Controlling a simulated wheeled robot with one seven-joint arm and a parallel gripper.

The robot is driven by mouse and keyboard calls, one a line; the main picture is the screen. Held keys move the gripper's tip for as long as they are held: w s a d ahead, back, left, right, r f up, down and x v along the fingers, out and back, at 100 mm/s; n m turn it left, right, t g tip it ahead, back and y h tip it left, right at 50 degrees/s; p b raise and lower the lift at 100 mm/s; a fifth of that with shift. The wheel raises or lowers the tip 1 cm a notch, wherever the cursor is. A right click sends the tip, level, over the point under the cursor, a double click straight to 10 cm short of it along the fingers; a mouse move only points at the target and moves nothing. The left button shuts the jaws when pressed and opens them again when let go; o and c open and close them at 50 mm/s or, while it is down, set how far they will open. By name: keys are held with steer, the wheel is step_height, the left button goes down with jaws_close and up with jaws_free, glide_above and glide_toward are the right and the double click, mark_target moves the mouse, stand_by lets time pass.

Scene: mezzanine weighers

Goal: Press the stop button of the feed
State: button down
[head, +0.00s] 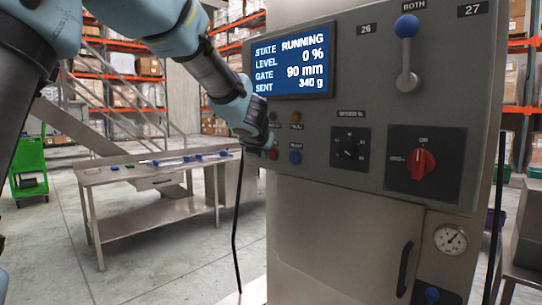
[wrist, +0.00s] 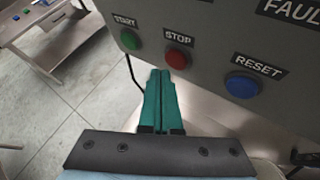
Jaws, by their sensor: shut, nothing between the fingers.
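The red stop button (wrist: 178,59) sits under its STOP label on the grey panel in the wrist view, between the green START button (wrist: 131,39) and the blue RESET button (wrist: 243,85). In the head view a red button (head: 273,154) shows just beside my gripper (head: 258,148). My gripper, with green fingers (wrist: 160,73), is shut and empty. Its tips appear just below and left of the stop button in the wrist view; I cannot tell whether they touch the panel. The screen (head: 291,62) reads RUNNING, level 0 %, gate 90 mm, sent 340 g.
The panel also carries a blue-knobbed lever (head: 407,27), a black dial (head: 350,147) and a red rotary switch (head: 422,161). A pressure gauge (head: 450,239) is below. A steel table (head: 130,174) stands at left, with open floor before it.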

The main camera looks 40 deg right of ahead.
steer(key=shift+d, duration=0.1)
steer(key=shift+w+d, duration=0.1)
steer(key=shift+d, duration=0.2)
steer(key=shift+d+p, duration=0.3)
steer(key=shift+d, duration=0.15)
stand_by(0.9)
steer(key=shift+a, duration=0.15)
steer(key=shift+a+b, duration=0.3)
steer(key=shift+a, duration=0.4)
steer(key=shift+s+a+b, duration=0.2)
steer(key=shift+a+b, duration=0.1)
steer(key=shift+a, duration=0.5)
steer(key=shift+s+a+b, duration=0.2)
steer(key=shift+a+b, duration=0.05)
steer(key=shift+a, duration=0.6)
steer(key=shift+s+a+b, duration=0.2)
steer(key=shift+a+b, duration=0.1)
steer(key=shift+a, duration=0.5)
